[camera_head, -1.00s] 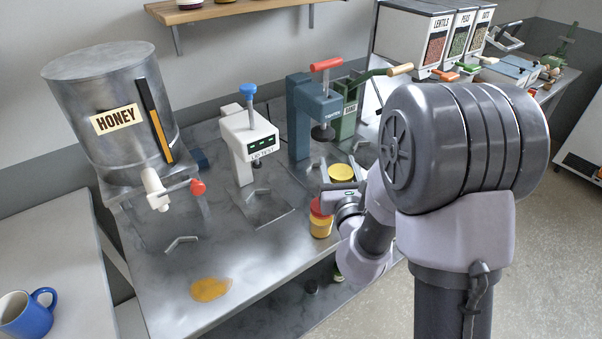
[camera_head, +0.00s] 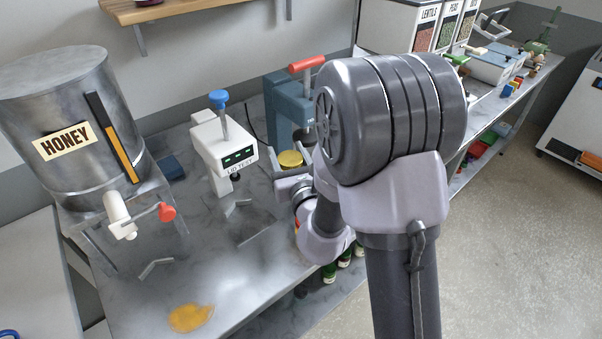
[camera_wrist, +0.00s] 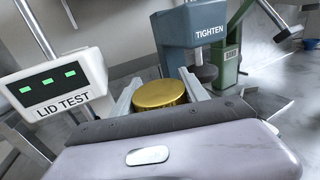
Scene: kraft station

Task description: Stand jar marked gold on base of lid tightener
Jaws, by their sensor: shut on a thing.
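The jar's gold lid (camera_head: 290,158) shows in the head view; most of the jar below it is hidden by my arm. In the wrist view the gold lid (camera_wrist: 160,95) sits between the two fingers of my gripper (camera_wrist: 160,91), which is shut on the jar. The teal lid tightener, marked TIGHTEN (camera_wrist: 195,28), stands just beyond the jar, its grey press disc a little right of the lid. In the head view the tightener (camera_head: 282,100) has a red handle. Its base is hidden in both views, so I cannot tell whether the jar touches it.
The white LID TEST machine (camera_head: 223,145) stands left of the jar. A green device (camera_wrist: 228,62) is right of the tightener. The honey tank (camera_head: 60,120) and an orange puddle (camera_head: 191,318) are at the left. A red-and-yellow item (camera_head: 297,227) is mostly behind my arm.

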